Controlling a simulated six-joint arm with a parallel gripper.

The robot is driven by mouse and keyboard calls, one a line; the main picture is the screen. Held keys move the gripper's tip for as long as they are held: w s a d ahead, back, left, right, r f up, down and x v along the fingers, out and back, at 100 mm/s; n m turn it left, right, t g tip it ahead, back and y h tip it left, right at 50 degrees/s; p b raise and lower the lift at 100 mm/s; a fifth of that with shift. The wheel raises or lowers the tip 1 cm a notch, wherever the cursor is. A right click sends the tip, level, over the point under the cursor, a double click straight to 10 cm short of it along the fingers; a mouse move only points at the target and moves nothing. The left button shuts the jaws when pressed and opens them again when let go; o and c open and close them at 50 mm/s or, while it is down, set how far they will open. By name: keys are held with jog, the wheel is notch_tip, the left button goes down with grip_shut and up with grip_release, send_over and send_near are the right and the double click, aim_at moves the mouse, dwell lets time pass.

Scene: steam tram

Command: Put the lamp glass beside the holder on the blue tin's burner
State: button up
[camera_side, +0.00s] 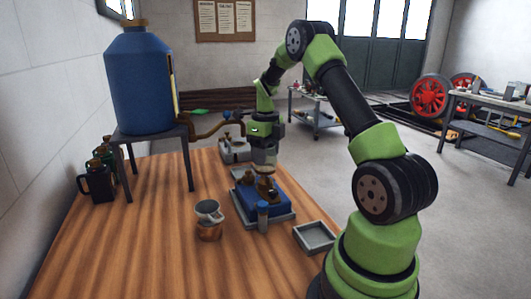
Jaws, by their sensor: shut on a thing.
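My gripper (264,160) points down over the middle of the table, above the blue and brass assembly. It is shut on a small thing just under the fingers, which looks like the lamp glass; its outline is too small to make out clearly. Below it, a blue body with brass-coloured parts (268,190), seemingly the blue tin with its burner, stands on a blue-grey base (288,216). I cannot tell whether the held thing touches the brass part. I cannot tell which part is the holder.
A large blue tank (140,85) on a dark stand (188,165) rises at the left, its brass pipe (205,131) reaching towards my gripper. A grey-white cup (208,209) sits on a copper vessel (209,231). A shallow grey tray (315,236) lies front right. Dark cans (98,182) stand left. Front-left wood is clear.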

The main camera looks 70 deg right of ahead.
aim_at(265, 169)
jog(key=shift+f, duration=2.6)
dwell(1.0)
jog(key=o, duration=1)
jog(key=shift+r, duration=0.15)
notch_tip(265, 169, up, 10)
jog(key=shift+f, duration=0.15)
